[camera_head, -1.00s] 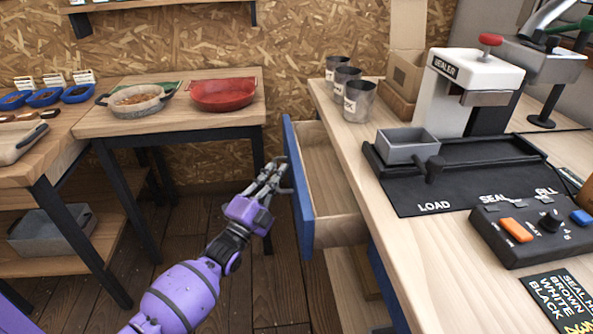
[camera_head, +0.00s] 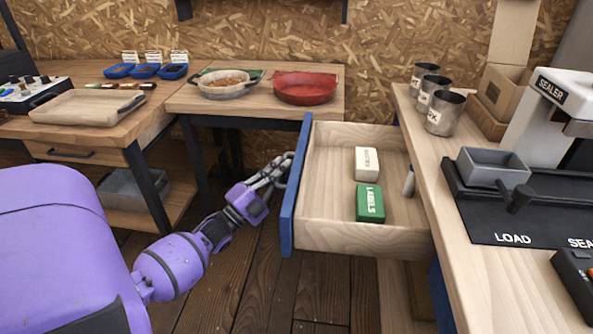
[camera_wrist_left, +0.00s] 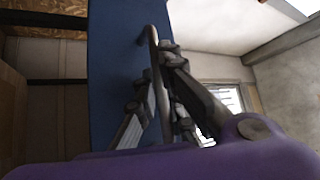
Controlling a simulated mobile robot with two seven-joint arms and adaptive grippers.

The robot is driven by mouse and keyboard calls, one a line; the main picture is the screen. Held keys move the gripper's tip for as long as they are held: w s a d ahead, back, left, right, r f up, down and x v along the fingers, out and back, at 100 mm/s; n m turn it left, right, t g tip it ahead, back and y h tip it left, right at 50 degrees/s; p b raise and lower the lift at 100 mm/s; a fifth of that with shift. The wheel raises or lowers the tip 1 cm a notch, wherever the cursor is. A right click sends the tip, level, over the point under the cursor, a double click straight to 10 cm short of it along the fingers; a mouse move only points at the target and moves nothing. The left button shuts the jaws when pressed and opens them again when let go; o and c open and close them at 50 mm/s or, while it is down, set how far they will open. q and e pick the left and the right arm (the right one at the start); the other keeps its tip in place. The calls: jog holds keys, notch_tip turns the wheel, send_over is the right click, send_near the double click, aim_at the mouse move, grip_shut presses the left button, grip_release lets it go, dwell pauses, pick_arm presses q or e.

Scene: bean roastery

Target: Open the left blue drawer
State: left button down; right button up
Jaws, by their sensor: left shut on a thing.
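The left blue drawer (camera_head: 296,190) stands well out from the right workbench, its blue front facing left and its wooden inside showing. In it lie a white box (camera_head: 368,163), a green box marked LABELS (camera_head: 370,203) and a small grey cylinder (camera_head: 408,182). My left gripper (camera_head: 277,172) is at the outer face of the blue front, shut on the drawer handle. The left wrist view shows the fingers around the metal handle bar (camera_wrist_left: 158,75), with the blue front (camera_wrist_left: 115,70) behind it. My right gripper is not in view.
The right workbench (camera_head: 465,225) holds metal cups (camera_head: 440,112), a grey tray (camera_head: 492,168) and a sealer (camera_head: 560,100). A table (camera_head: 255,103) with a red dish (camera_head: 305,88) stands behind. Floor (camera_head: 270,280) is free in front of the drawer.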

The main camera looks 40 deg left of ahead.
pick_arm(q)
jog(key=shift+s+a+f, duration=0.15)
jog(key=shift+s+a, duration=0.35)
jog(key=shift+a, duration=0.15)
jog(key=c, duration=2.1)
grip_release()
jog(key=v, duration=1.2)
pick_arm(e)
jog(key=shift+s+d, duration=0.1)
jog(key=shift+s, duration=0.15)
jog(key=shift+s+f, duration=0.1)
